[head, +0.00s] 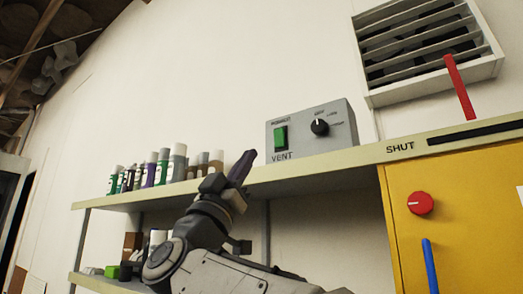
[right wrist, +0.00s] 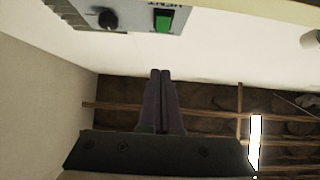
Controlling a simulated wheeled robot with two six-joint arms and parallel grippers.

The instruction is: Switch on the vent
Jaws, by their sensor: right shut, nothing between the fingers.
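The grey vent control box (head: 310,131) stands on the upper shelf in the head view, marked VENT. It has a green rocker switch (head: 280,138) on its left and a black knob (head: 320,127) on its right. My right gripper (head: 247,155) points up just left of and below the box, its dark fingers together and empty. In the right wrist view the shut fingers (right wrist: 161,75) point toward the green switch (right wrist: 163,20), with a gap seen between them. The louvred vent (head: 425,45) is on the wall at upper right. My left gripper is not in view.
The shelf edge (head: 320,179) runs across behind my right arm. Several bottles (head: 165,168) stand on the shelf to the left. A yellow cabinet (head: 460,195) with a red knob (head: 420,203) and blue handle (head: 430,265) is at right. A red lever (head: 459,87) rises beside the SHUT label.

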